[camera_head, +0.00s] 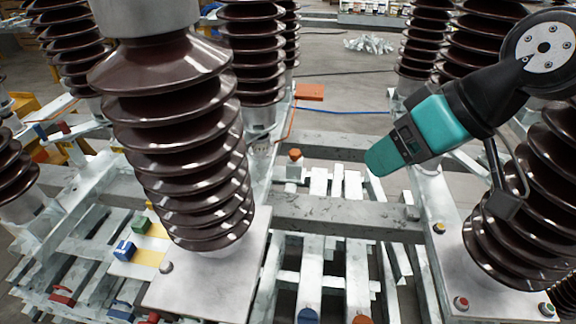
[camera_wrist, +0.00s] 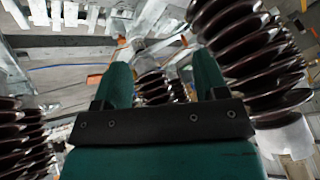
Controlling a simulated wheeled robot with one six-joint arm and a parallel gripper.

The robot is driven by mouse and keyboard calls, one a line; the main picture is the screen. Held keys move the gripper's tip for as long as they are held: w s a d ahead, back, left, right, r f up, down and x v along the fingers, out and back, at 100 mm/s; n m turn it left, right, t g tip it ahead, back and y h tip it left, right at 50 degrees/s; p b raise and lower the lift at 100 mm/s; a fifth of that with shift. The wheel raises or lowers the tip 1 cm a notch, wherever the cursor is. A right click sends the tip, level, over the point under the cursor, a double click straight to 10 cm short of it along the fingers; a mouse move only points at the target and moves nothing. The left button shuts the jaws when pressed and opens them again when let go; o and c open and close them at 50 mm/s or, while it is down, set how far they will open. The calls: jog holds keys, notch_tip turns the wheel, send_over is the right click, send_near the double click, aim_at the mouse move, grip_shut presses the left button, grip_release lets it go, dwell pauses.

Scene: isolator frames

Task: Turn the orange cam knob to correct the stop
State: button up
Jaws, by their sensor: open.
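An orange knob (camera_head: 295,154) sits on a small pale block on the frame, left of centre in the head view. Another orange cap (camera_head: 362,319) is cut off at the bottom edge. I cannot tell for certain which one is the cam knob. My gripper (camera_head: 380,158), teal with a dark wrist, hangs above the frame to the right of the upper knob, clearly apart from it. In the wrist view my gripper (camera_wrist: 162,76) shows two teal fingers spread apart with nothing between them. The stop cannot be made out.
A large brown ribbed insulator (camera_head: 175,130) stands left of centre, and another (camera_head: 520,225) stands at right close to my arm. Grey beams (camera_head: 345,218) cross below the gripper. Blue (camera_head: 124,250) and green (camera_head: 141,223) blocks sit at left. An orange plate (camera_head: 309,91) lies behind.

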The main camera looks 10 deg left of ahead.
jog(key=w+a+f+t+y+b, duration=0.2)
jog(key=w+a+f+t+b, duration=0.2)
jog(key=w+f+b, duration=0.8)
jog(key=t+b, duration=0.3)
jog(key=t, duration=0.1)
send_near(296, 153)
jog(key=shift+y, duration=0.3)
jog(key=p+x, duration=0.1)
jog(key=x, duration=0.9)
jog(key=shift+d+f, duration=0.15)
jog(key=c, duration=0.9)
